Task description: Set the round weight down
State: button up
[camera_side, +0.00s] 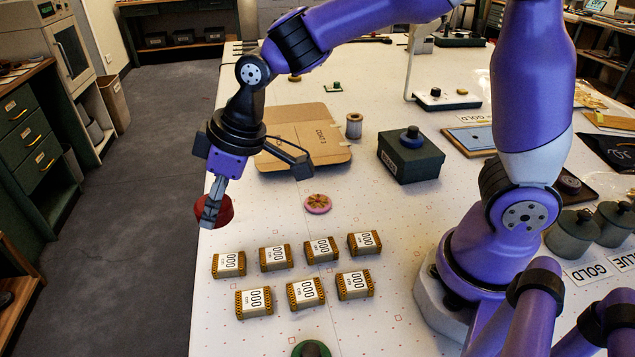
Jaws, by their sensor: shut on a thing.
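A dark red round thing (226,210), which looks like the round weight, is in my gripper (211,213) near the left edge of the white table (290,234). My gripper points down and is shut on it. The fingers cover its left part. From this one view I cannot tell whether its underside touches the table or hangs above it.
Several tan labelled packs (275,258) stand in two rows nearer the camera. A pink disc (318,204) lies to the right. Flat cardboard (300,145), a spool (354,126) and a dark green box (410,160) are farther back. A green disc (299,351) is at the bottom.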

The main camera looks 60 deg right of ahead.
jog(key=s+d, duration=0.4)
jog(key=s, duration=0.1)
jog(key=w+d+f, duration=0.1)
jog(key=d+f, duration=0.1)
jog(key=d, duration=0.1)
jog(key=w+d+f, duration=0.2)
jog(key=d, duration=0.1)
jog(key=w+d+f, duration=0.2)
jog(key=d, duration=0.1)
jog(key=shift+w+d, duration=0.25)
jog(key=shift+d, duration=0.05)
jog(key=shift+f, duration=1.95)
jog(key=shift+f, duration=0.15)
jog(key=o, duration=1.4)
